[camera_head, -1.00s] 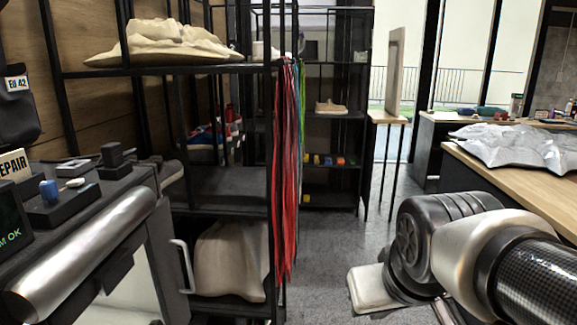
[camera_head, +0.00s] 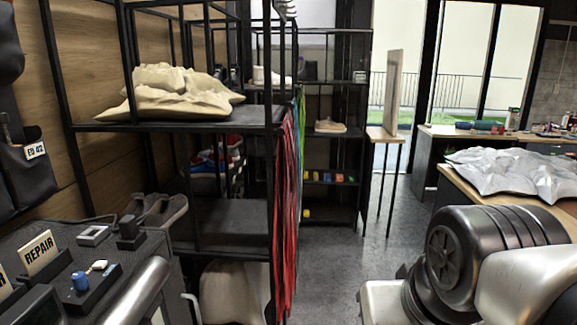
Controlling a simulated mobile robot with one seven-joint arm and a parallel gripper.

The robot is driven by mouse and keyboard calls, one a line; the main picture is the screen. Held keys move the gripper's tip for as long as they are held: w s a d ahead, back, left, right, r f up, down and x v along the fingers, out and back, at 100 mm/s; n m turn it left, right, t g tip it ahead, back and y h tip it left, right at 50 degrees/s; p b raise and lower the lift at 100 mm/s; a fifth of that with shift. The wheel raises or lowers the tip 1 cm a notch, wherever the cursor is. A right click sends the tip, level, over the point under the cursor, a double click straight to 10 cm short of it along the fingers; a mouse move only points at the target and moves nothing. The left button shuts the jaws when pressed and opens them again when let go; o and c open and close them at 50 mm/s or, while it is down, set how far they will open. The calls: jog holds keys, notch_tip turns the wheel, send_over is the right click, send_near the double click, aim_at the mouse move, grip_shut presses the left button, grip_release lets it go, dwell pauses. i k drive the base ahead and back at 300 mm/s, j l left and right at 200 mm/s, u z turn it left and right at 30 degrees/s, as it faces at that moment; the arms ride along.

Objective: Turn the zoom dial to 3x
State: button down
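I cannot make out a dial with zoom marks in this view. A small blue cylinder (camera_head: 80,281) stands on a black block (camera_head: 98,291) on the dark bench top at lower left; I cannot tell whether it is a knob. My arm (camera_head: 490,262), with black, silver and off-white links, reaches in at the lower right. Its gripper is not visible.
A REPAIR sign (camera_head: 39,252) stands on the bench, with small dark blocks behind it. A black shelf rack (camera_head: 200,127) holds a pale crumpled form (camera_head: 160,92); coloured laces (camera_head: 288,190) hang at its end. Grey floor (camera_head: 345,250) is open in the middle.

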aim_at(79, 279)
jog(key=u, duration=2.15)
